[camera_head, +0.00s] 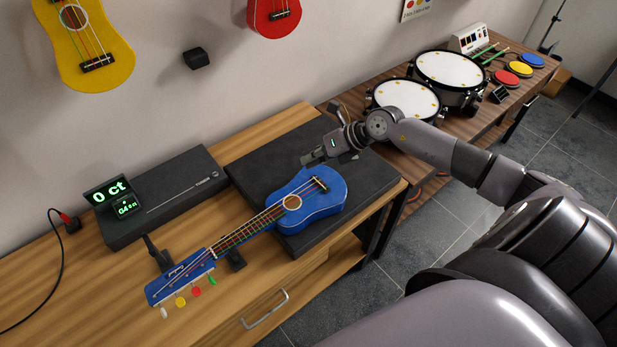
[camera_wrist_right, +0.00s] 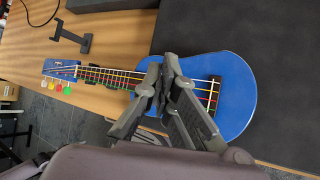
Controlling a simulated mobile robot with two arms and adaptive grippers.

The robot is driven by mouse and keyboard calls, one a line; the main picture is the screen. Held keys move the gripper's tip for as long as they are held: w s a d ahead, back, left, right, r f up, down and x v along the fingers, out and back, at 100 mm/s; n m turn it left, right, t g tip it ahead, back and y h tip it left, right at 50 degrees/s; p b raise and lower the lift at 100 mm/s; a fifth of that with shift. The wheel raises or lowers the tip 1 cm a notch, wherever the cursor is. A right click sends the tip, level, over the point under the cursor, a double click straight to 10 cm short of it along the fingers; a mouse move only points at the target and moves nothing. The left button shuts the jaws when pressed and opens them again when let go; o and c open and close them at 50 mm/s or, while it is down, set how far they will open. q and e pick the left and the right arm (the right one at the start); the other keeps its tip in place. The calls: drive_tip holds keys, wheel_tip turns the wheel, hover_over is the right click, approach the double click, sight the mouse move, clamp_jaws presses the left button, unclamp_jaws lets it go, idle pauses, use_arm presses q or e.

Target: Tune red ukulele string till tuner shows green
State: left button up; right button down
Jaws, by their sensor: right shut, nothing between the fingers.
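A blue ukulele (camera_head: 322,203) lies face up, its body on a black pad and its headstock to the front left. Its strings are coloured. White, yellow, red (camera_head: 196,291) and green tuning pegs line the headstock's near edge. The black tuner (camera_head: 170,193) stands behind it; its display (camera_head: 108,192) shows "0 ct" and G4 in green. My right gripper (camera_head: 325,157) is over the pad by the far edge of the ukulele's body. In the right wrist view it (camera_wrist_right: 162,72) is shut and empty, in front of the strings. My left gripper is not in view.
Neck rests (camera_head: 236,260) stand near the ukulele's neck. Yellow (camera_head: 97,72) and red (camera_head: 262,20) ukuleles hang on the wall. Drums (camera_head: 407,98) and coloured pads (camera_head: 506,78) stand on a second table at the right. The front left of the wooden table is clear.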

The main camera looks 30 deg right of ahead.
drive_tip(key=shift+f, duration=0.15)
drive_tip(key=b, duration=0.7)
hover_over(310, 192)
drive_tip(key=f, duration=0.7)
drive_tip(key=shift+w+d+f, duration=0.2)
drive_tip(key=shift+w+f, duration=0.1)
drive_tip(key=shift+f, duration=0.45)
drive_tip(key=shift+f, duration=0.4)
drive_tip(key=shift+f+b, duration=0.3)
drive_tip(key=shift+b, duration=0.15)
drive_tip(key=shift+r, duration=0.1)
idle(0.4)
drive_tip(key=shift+r+p, duration=0.65)
drive_tip(key=shift+p, duration=0.05)
